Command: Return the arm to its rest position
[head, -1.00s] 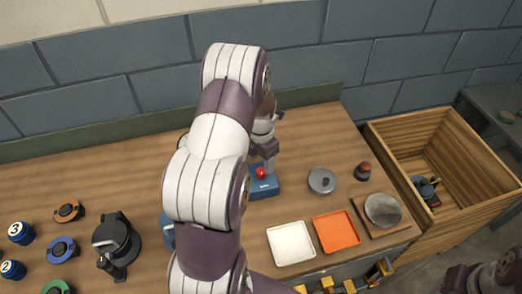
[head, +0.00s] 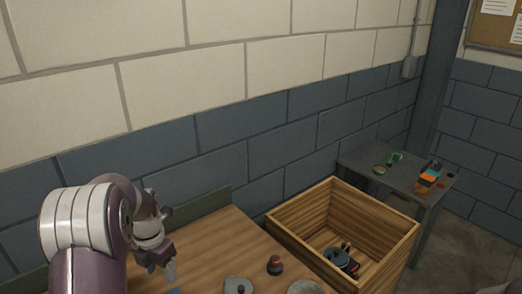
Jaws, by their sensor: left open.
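My left arm comes in at the lower left and bends over the wooden table (head: 215,251). My left gripper (head: 168,272) points down at the table, open, with nothing seen between its fingers. A blue edge shows just below it at the bottom of the picture, mostly cut off. My right gripper is out of the picture.
A grey lidded thing (head: 238,286), a dark knob with a reddish band (head: 275,265) and a grey round thing (head: 305,288) stand near the front. A wooden crate (head: 390,222) holds a blue and dark object (head: 340,259). A grey side table (head: 385,184) stands behind, by the wall.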

